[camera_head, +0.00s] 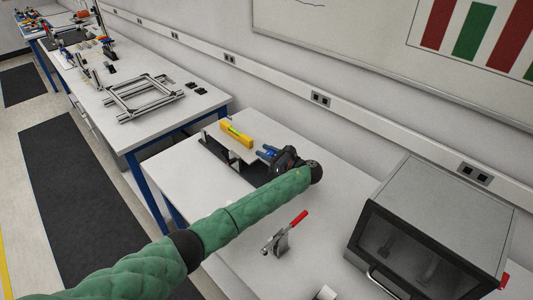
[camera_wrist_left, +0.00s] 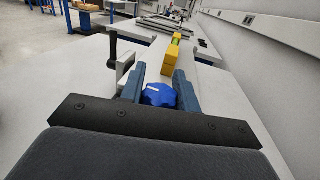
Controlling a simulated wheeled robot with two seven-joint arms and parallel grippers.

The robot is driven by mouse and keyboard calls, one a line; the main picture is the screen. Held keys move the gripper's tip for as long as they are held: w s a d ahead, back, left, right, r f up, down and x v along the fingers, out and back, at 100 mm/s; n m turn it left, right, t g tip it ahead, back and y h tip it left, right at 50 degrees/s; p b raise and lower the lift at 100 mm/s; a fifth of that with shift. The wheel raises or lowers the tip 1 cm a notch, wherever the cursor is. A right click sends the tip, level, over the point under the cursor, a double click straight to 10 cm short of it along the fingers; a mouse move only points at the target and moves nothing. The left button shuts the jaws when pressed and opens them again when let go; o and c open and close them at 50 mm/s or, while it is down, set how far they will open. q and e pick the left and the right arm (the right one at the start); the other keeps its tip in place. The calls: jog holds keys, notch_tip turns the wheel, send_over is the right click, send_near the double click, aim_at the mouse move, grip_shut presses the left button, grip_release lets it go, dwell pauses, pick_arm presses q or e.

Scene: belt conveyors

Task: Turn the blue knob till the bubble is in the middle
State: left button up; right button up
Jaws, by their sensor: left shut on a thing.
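The blue knob (camera_wrist_left: 159,95) sits between the two fingers of my left gripper (camera_wrist_left: 159,88) in the left wrist view, with a white mark on its top. My left gripper, also in the head view (camera_head: 267,153), is shut on the knob. The yellow level (camera_head: 236,135) lies on a raised plate just beyond the gripper; it also shows in the left wrist view (camera_wrist_left: 172,60). Its green vial (camera_head: 233,130) is too small to tell where the bubble is. My right gripper is not in view.
A toggle clamp with a red handle (camera_head: 299,218) stands on the white table nearer me. A grey box with a dark window (camera_head: 430,225) stands at the right. A dark crank-like handle (camera_wrist_left: 112,47) is left of the fingers. An aluminium frame (camera_head: 145,97) lies on the far table.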

pick_arm(q)
jog(key=shift+n+g+y, duration=0.4)
jog(key=shift+n+g, duration=0.2)
